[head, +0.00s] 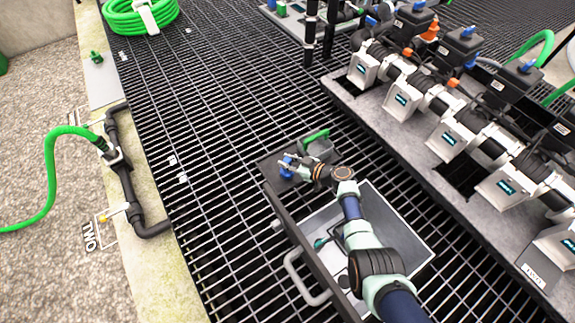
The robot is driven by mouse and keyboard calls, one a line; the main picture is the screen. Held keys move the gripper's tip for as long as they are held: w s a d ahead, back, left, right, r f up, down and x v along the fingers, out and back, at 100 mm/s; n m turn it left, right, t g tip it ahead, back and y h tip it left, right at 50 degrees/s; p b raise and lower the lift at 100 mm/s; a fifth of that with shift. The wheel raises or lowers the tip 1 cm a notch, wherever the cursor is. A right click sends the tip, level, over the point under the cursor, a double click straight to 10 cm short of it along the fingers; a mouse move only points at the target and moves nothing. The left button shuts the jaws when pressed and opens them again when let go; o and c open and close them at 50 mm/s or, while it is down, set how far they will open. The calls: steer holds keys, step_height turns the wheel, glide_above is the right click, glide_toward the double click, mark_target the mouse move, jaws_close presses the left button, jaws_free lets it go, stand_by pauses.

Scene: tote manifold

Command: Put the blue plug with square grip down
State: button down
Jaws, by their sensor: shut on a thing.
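My gripper (289,162) is shut on the blue plug (287,172), near the dark shelf at the far end of the grey tote. The plug is small here and partly covered by the gripper fingers. Its square grip is not clear in this view. I cannot tell whether the plug touches the shelf (270,165) or hangs just above it.
A grey box with a green edge (314,137) stands right beside my gripper. The open tote (411,228) has a handle (305,285) on its left. A valve manifold (437,100) stands to the right. Open grating (215,215) lies left.

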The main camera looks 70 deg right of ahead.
steer(key=shift+d+f, duration=0.1)
steer(key=shift+f, duration=0.25)
steer(key=c, duration=1)
jaws_free()
steer(key=shift+r, duration=0.1)
steer(key=shift+o, duration=0.2)
steer(key=shift+r, duration=0.25)
steer(key=p+v, duration=0.6)
steer(key=v, duration=0.6)
